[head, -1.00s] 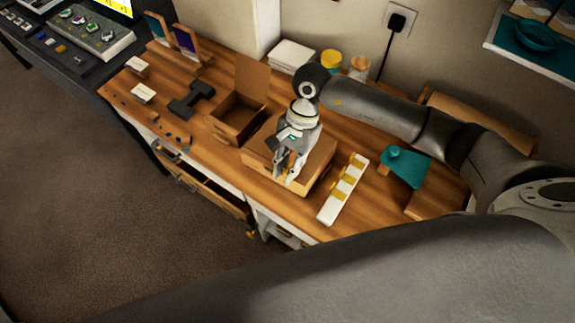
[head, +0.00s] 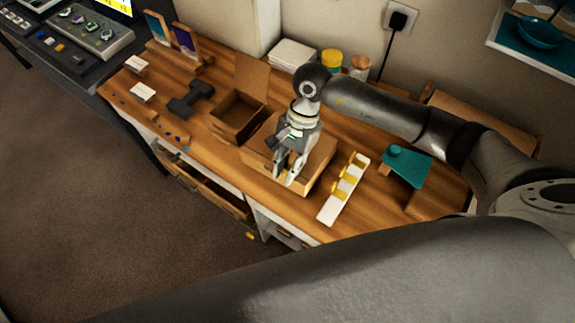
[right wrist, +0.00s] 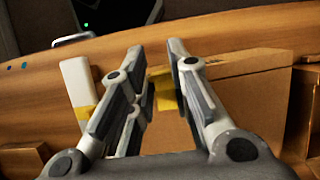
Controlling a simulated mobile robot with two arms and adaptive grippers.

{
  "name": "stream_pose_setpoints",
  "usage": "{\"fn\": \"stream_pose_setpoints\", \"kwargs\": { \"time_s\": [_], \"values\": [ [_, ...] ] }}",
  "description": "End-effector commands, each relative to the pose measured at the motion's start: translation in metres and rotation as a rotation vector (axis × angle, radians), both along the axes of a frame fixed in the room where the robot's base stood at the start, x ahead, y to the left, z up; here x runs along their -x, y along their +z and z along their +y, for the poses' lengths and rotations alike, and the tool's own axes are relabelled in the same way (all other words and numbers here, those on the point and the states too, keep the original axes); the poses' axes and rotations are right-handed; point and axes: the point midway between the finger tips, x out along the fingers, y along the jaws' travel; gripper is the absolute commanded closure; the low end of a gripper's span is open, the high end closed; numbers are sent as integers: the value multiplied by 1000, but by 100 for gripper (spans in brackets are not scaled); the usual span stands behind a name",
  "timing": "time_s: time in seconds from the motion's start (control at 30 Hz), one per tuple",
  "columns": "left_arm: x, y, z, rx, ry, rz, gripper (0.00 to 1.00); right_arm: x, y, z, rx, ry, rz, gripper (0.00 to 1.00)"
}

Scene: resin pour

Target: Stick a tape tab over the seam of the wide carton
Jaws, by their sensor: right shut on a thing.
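The wide carton (head: 318,160) is a low, closed brown box near the front edge of the wooden bench; its top also fills much of the right wrist view (right wrist: 240,92). My right gripper (head: 284,179) points down over the carton's front part. It is shut on a yellow tape tab (right wrist: 166,92), which shows between its fingers in the right wrist view. I cannot tell whether the tab touches the carton. The white strip (head: 329,210) with several yellow tabs lies right of the carton and shows beside the fingers (right wrist: 74,78). My left gripper is not in view.
A small open carton (head: 232,128) with its flap up stands behind and left of the wide carton. A teal holder (head: 408,168) stands to the right. A dark dumbbell-shaped object (head: 188,101) and white boxes lie left. A drawer (head: 215,192) is open below the bench edge.

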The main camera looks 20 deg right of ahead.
Motion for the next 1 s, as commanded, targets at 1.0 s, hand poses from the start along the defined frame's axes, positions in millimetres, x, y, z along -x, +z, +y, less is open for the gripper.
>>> {"fn": "stream_pose_setpoints", "kwargs": {
  "time_s": [1.0],
  "values": [
    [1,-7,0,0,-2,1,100,0,-5,0,0,0,0,76]
  ]
}}
